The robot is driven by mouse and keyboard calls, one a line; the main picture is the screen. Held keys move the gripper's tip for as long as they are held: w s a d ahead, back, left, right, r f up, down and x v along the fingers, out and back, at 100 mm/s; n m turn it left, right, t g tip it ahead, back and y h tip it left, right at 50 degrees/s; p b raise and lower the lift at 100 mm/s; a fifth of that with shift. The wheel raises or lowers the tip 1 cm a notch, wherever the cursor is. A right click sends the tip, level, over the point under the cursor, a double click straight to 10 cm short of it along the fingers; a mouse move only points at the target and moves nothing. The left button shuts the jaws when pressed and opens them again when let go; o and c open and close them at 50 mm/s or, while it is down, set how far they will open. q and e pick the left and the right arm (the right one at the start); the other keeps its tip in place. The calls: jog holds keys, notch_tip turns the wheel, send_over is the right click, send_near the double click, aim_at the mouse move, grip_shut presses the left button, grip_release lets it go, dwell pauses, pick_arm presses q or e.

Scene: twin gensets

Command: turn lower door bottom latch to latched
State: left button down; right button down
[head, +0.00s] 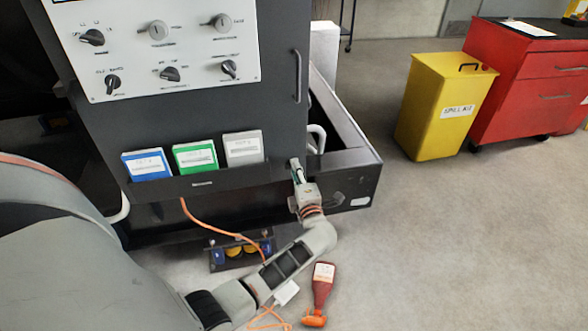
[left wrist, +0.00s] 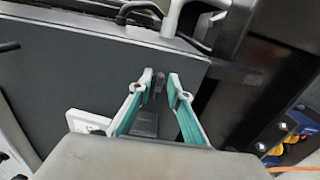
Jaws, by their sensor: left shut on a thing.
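The lower door (head: 200,110) is a dark grey panel with a handle (head: 298,76) near its right edge. It also fills much of the left wrist view (left wrist: 70,60). My left gripper (head: 295,165) is at the door's lower right corner. In the left wrist view its two teal fingers (left wrist: 160,80) stand either side of a small dark latch (left wrist: 158,86) and are shut on it. In the head view the gripper hides the latch. I cannot tell which way the latch is turned. My right gripper is in neither view.
Binders (head: 195,155) stand in a pocket low on the door. A dark open frame (head: 355,160) juts out to the right of the door. A red bottle (head: 322,285) and an orange cable (head: 195,220) are below. A yellow spill kit bin (head: 440,110) stands on open floor.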

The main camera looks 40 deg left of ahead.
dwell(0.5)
pick_arm(q)
jog(key=c, duration=1.8)
grip_release()
jog(key=shift+c, duration=0.2)
jog(key=v, duration=1.2)
jog(key=shift+r, duration=0.1)
